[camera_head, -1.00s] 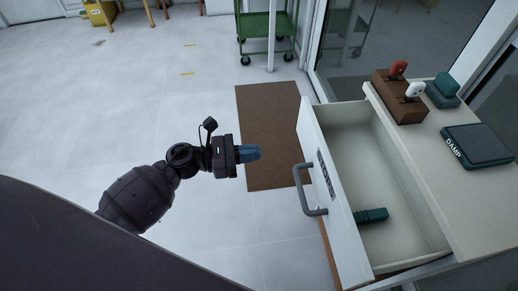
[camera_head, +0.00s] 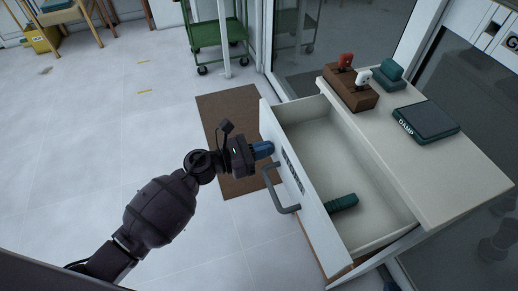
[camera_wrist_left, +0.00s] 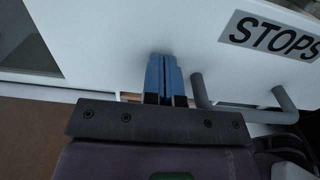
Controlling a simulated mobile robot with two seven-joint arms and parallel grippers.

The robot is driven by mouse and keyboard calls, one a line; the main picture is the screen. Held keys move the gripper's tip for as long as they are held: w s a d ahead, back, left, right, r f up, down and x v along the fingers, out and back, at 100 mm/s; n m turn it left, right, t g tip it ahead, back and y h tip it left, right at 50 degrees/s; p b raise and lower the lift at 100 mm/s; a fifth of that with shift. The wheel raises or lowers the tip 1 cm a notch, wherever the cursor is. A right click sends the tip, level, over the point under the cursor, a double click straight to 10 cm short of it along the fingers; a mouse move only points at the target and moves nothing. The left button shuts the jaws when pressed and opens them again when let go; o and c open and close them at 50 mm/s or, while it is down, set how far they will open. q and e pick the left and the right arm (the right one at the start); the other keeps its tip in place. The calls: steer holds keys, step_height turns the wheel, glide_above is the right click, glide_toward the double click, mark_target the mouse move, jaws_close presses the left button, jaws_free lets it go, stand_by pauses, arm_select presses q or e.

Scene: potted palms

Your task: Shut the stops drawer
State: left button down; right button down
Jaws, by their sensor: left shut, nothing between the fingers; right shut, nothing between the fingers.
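The stops drawer (camera_head: 290,185) stands pulled open from a white cabinet, its white front facing left. Its grey bar handle (camera_head: 277,193) is on the front, and the STOPS label (camera_wrist_left: 275,36) shows in the left wrist view. A dark green ribbed object (camera_head: 342,203) lies inside the drawer. My left gripper (camera_head: 265,149) is shut and empty, its blue fingertips at the drawer front beside the handle. In the left wrist view the fingertips (camera_wrist_left: 164,60) are at the white front, left of the handle; whether they touch it I cannot tell. My right gripper is not in view.
On the cabinet top (camera_head: 460,175) are a brown block with red and white handles (camera_head: 349,92), a teal block (camera_head: 391,73) and a dark DAMP pad (camera_head: 427,121). A brown mat (camera_head: 215,112) lies on the floor. A green cart (camera_head: 215,33) stands behind.

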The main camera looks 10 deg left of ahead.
arm_select(q)
steer(key=b+x, duration=0.2)
steer(key=x, duration=1.4)
steer(key=shift+w+f, duration=0.1)
steer(key=shift+w+d, duration=0.1)
steer(key=shift+d, duration=0.15)
steer(key=shift+b, duration=0.3)
steer(key=shift+r, duration=0.25)
steer(key=shift+d+r, duration=0.1)
steer(key=shift+d, duration=0.05)
